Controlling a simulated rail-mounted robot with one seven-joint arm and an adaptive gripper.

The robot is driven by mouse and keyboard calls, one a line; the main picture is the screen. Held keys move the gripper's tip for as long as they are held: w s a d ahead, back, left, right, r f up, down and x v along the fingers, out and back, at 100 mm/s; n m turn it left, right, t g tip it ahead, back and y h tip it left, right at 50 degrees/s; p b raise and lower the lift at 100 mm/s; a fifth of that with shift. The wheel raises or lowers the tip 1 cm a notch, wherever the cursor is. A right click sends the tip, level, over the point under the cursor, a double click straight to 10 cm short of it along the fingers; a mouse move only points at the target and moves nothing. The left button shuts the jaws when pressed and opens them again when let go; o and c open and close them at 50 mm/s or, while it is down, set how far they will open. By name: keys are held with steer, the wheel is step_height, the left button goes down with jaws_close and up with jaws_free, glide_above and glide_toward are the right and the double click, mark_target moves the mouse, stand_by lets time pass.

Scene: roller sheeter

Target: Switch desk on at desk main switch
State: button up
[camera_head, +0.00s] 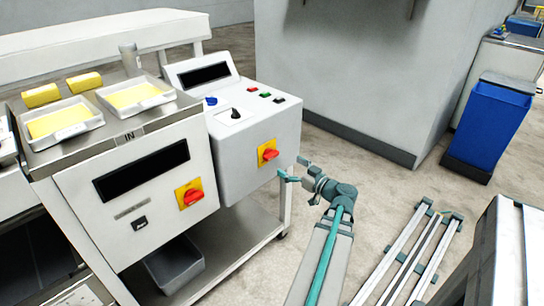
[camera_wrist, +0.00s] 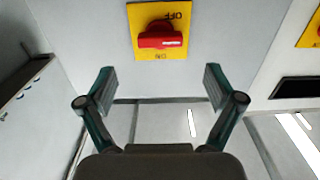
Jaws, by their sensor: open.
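The desk main switch (camera_head: 268,152) is a red rotary knob on a yellow plate, on the front of the white desk box (camera_head: 240,165). In the wrist view the switch (camera_wrist: 160,38) is at the top centre. Its plate shows OFF and ON upside down, and the red handle lies across the plate between the two words. My gripper (camera_head: 292,169) is open and empty, just right of the desk front in the head view. In the wrist view my gripper's fingertips (camera_wrist: 159,82) are spread apart below the switch, not touching it.
A similar red-yellow switch (camera_head: 189,194) is on the machine front to the left; it shows at the wrist view's right edge (camera_wrist: 314,32). The desk top has a black selector (camera_head: 235,114) and small buttons. A blue bin (camera_head: 490,125) stands right.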

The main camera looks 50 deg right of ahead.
mark_target(274, 157)
steer(key=w, duration=0.3)
steer(key=w+d, duration=0.1)
steer(key=w, duration=0.5)
steer(key=shift+w+d, duration=0.15)
steer(key=shift+d, duration=0.05)
steer(key=shift+c, duration=0.4)
steer(key=c, duration=1.1)
